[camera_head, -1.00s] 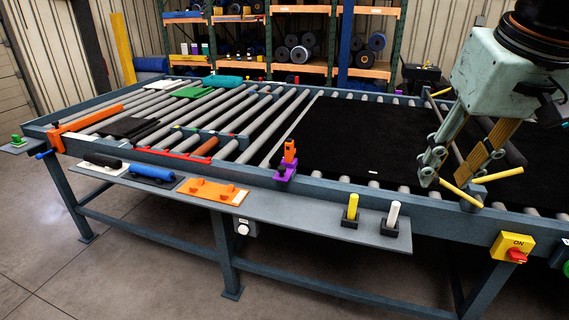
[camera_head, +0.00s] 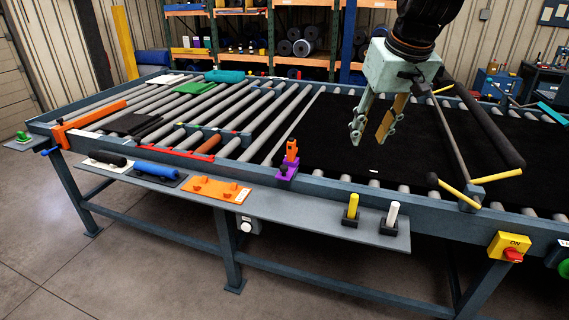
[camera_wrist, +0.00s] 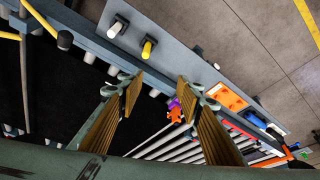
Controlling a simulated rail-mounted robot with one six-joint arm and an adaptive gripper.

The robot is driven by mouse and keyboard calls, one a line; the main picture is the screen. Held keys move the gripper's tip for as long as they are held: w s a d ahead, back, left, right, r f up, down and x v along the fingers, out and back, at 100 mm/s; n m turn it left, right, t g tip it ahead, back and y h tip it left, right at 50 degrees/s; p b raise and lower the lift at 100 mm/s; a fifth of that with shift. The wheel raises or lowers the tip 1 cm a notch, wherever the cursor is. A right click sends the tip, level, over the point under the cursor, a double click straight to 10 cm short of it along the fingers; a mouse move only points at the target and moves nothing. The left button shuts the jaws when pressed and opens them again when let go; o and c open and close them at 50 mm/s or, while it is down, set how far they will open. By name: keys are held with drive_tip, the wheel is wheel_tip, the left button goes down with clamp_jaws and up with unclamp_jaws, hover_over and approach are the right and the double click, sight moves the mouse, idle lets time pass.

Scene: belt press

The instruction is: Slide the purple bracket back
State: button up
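The purple bracket (camera_head: 287,171) sits on the front rail of the roller table, with an orange clamp piece (camera_head: 291,150) standing on it. It also shows in the wrist view, the purple part (camera_wrist: 173,103) beside the orange part (camera_wrist: 176,115), in the space between my fingers but farther off. My gripper (camera_head: 369,140) is open and empty, above the black belt (camera_head: 340,150), to the right of the bracket and apart from it. In the wrist view my gripper's fingers (camera_wrist: 160,90) stand wide apart.
A crossbar with yellow handles (camera_head: 460,185) lies over the belt, right of my gripper. A front shelf (camera_head: 320,228) holds a yellow peg (camera_head: 352,207), a white peg (camera_head: 393,214) and an orange plate (camera_head: 213,190). An orange clamp bar (camera_head: 90,122) crosses the left end.

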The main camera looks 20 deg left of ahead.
drive_tip(key=w+a+f+n+p, duration=0.25)
drive_tip(key=w+a+f, duration=0.35)
drive_tip(key=w+a, duration=0.55)
drive_tip(key=y+p, duration=0.1)
drive_tip(key=p, duration=0.1)
hover_over(284, 167)
drive_tip(key=s+d, duration=0.4)
wheel_tip(284, 167, down, 9)
drive_tip(key=shift+w+n+g, duration=0.1)
drive_tip(key=shift+n+g, duration=0.2)
drive_tip(key=shift+n, duration=0.15)
drive_tip(key=shift+f, duration=0.2)
drive_tip(key=shift+p+x, duration=0.95)
drive_tip(key=shift+x, duration=5.75)
drive_tip(key=shift+w, duration=0.1)
drive_tip(key=shift+c, duration=0.5)
